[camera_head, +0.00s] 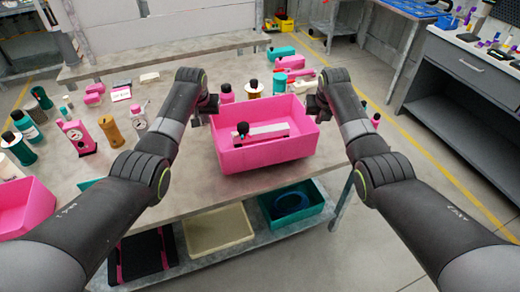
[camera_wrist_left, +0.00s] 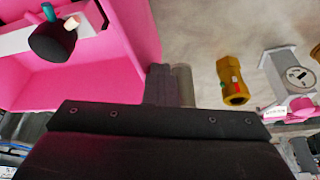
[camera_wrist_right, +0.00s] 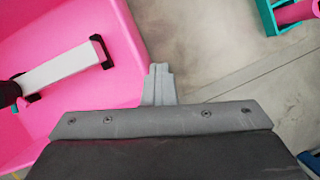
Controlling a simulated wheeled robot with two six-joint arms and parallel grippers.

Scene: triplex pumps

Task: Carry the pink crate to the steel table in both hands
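The pink crate (camera_head: 262,158) is in front of me at the front edge of a grey-topped table (camera_head: 180,190). It holds a pale bar with dark ends (camera_head: 268,132) and a dark-capped part (camera_head: 242,129). My left gripper (camera_head: 206,108) is at the crate's left wall, its fingers close together at the rim in the left wrist view (camera_wrist_left: 168,85). My right gripper (camera_head: 317,106) is likewise at the right wall, its fingers together at the rim in the right wrist view (camera_wrist_right: 159,84). Both look shut on the walls. Any gap under the crate is hard to judge.
Bottles, pump parts and a brass-coloured part (camera_head: 111,131) crowd the table left of the crate. Another pink crate (camera_head: 25,205) is at the far left. A grey drawer bench (camera_head: 462,85) stands at the right, with open floor (camera_head: 400,165) before it. Bins fill the lower shelf.

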